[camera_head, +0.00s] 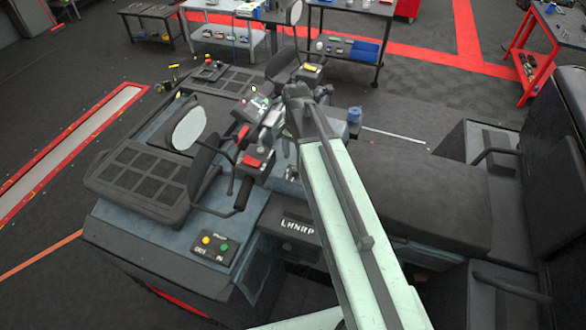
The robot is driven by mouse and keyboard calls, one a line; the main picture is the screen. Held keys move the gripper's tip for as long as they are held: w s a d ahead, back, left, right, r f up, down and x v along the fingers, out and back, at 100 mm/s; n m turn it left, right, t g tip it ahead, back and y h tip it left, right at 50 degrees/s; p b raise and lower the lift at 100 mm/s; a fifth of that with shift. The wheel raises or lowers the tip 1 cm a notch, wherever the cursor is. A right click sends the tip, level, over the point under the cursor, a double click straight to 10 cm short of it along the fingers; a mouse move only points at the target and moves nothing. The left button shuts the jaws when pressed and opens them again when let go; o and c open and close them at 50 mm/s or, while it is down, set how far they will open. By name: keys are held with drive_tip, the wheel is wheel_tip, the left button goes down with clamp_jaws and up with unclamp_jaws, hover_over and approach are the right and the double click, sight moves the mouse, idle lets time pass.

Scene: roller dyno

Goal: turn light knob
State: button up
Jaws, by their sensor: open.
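A vehicle with handlebars and a grey-black body fills the middle of the view. My pale arm reaches up from the bottom right, and my gripper (298,97) is at its dark far end, over the centre of the handlebars. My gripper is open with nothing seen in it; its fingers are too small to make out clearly. A control box with a red switch (254,162) sits on the near handlebar, left of my arm. A second small control box (244,131) is just beyond it. I cannot tell which control is the light knob; my arm hides part of the dash.
Mirrors (189,128) and handlebar grips stand close to my arm's end. The seat (420,190) is to the right. Workbenches (346,45) stand behind.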

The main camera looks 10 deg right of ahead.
sight(295, 168)
wheel_tip(295, 168, down, 5)
drive_tip(key=b, duration=0.3)
drive_tip(key=shift+b, duration=0.35)
drive_tip(key=shift+r, duration=0.1)
clamp_jaws()
drive_tip(key=shift+a, duration=0.15)
